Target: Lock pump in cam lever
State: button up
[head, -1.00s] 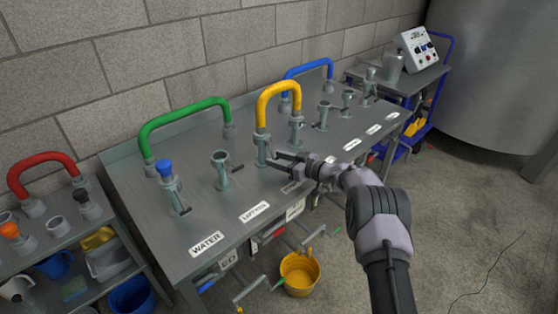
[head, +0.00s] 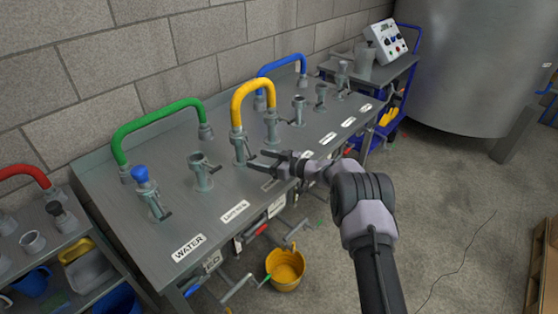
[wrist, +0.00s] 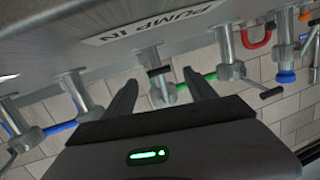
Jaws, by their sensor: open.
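The PUMP IN coupling is the grey upright port (head: 239,147) under the near end of the yellow hose (head: 250,88).
A neighbouring port (head: 202,172) with its own lever stands to the left, and a blue-capped port (head: 150,192) beyond it. The green hose (head: 160,120) and blue hose (head: 280,64) arch behind. A yellow bucket (head: 285,270) stands on the floor beneath.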

jog(key=p+v, duration=0.4)
jog(key=v, duration=1.1)
jog(key=s+a+r+m+g+h, duration=0.2)
jog(key=s+r+g, duration=0.1)
jog(key=s+r, duration=0.65)
jog(key=s+a+r+m+g+h, duration=0.2)
jog(key=s+a+r+m, duration=0.1)
jog(key=s+r, duration=0.6)
jog(key=s+d+r+m+t+h, duration=0.1)
jog(key=s+d+m+h, duration=0.2)
jog(key=s, duration=0.8)
jog(key=s+d+r+m+t+h, duration=0.1)
jog(key=s+d+r+m+h, duration=0.1)
jog(key=s+d+m+h, duration=0.2)
jog(key=s+d+m, duration=0.1)
jog(key=s+m, duration=0.2)
jog(key=s, duration=0.5)
jog(key=shift+d+r+t+h, duration=0.2)
jog(key=shift+d+t+h, duration=0.05)
jog(key=shift+t+h, duration=0.05)
jog(key=shift+s, duration=0.15)
jog(key=shift+c, duration=0.5)
